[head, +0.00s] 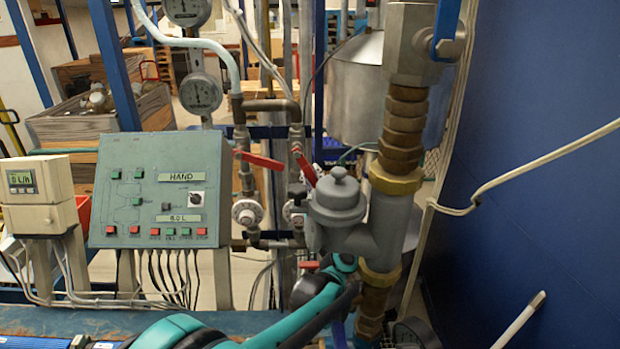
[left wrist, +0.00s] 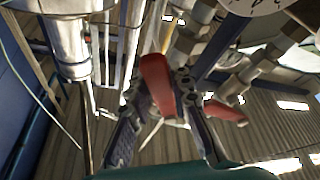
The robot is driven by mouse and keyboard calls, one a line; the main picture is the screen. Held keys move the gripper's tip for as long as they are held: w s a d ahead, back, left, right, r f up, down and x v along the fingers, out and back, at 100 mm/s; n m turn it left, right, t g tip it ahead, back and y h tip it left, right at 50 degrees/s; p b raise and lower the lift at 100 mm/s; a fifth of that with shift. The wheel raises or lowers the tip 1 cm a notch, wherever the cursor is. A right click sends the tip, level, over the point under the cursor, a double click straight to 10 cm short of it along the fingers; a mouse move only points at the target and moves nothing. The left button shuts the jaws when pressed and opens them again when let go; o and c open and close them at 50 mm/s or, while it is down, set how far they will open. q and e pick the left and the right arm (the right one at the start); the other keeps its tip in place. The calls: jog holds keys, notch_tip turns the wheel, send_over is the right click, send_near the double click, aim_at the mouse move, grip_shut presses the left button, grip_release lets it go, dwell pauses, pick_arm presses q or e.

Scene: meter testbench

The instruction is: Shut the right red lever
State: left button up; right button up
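In the head view the right red lever (head: 304,165) slants down to the right on its pipe, just left of the grey capped valve body. The left red lever (head: 260,160) lies nearly level, sloping slightly down to the right. In the left wrist view my left gripper (left wrist: 161,94) has its two dark fingers spread, with a red lever (left wrist: 157,82) between them, apparently the right one; contact cannot be told. Another red lever (left wrist: 226,112) is right of the fingers. In the head view the fingers are hidden behind the valve body. My right gripper is not in view.
The grey valve body (head: 338,205) and thick pipe (head: 393,225) stand close to the right of the levers. A control panel (head: 157,190) stands to the left, with pressure gauges (head: 201,93) above. A blue wall (head: 545,190) closes the right side.

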pick_arm(q)
jog(key=o, duration=0.4)
jog(key=shift+o, duration=0.2)
